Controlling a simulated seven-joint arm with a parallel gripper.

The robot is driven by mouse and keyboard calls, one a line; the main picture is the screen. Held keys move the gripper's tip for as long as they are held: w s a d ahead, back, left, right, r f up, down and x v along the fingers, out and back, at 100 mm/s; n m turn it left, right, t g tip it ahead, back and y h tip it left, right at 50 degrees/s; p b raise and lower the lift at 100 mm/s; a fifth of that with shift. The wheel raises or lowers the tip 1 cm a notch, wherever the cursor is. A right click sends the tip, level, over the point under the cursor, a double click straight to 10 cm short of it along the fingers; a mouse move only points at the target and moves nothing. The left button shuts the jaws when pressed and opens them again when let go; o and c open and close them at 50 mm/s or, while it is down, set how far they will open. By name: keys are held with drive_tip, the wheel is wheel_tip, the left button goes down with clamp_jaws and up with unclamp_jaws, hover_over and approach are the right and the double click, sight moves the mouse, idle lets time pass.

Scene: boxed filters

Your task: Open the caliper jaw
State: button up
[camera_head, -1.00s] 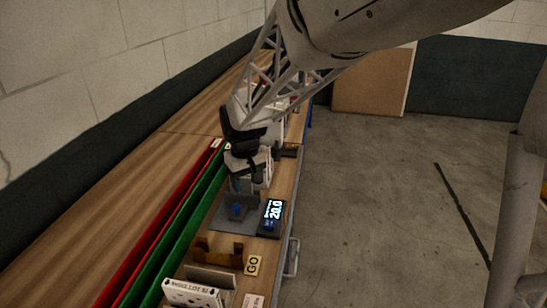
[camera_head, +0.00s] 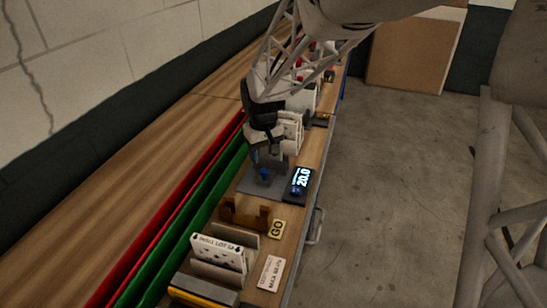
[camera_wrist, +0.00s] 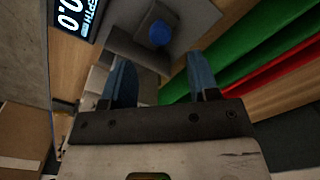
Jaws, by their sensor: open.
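The caliper is a grey fixture (camera_head: 262,187) on the wooden bench, with a blue round knob (camera_head: 265,174) on it. Its black display (camera_head: 299,182) reads 20.0. My gripper (camera_head: 264,158) is above the fixture, pointing down. In the wrist view my gripper (camera_wrist: 162,78) has its two blue fingers apart with nothing between them. The blue knob (camera_wrist: 159,33) lies just beyond the fingertips, apart from them, on the grey fixture (camera_wrist: 190,18). The display (camera_wrist: 76,18) is at the top left there. The caliper's jaw gap cannot be made out.
Green (camera_head: 190,216) and red (camera_head: 165,224) channels run along the bench left of the fixture. Nearer are a brown bracket (camera_head: 247,216), a yellow GO label (camera_head: 277,228), and a holder with a white boxed filter (camera_head: 218,252). Open floor lies right of the bench.

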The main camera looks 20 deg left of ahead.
sight(264, 170)
drive_tip(key=shift+f, duration=3.15)
clamp_jaws()
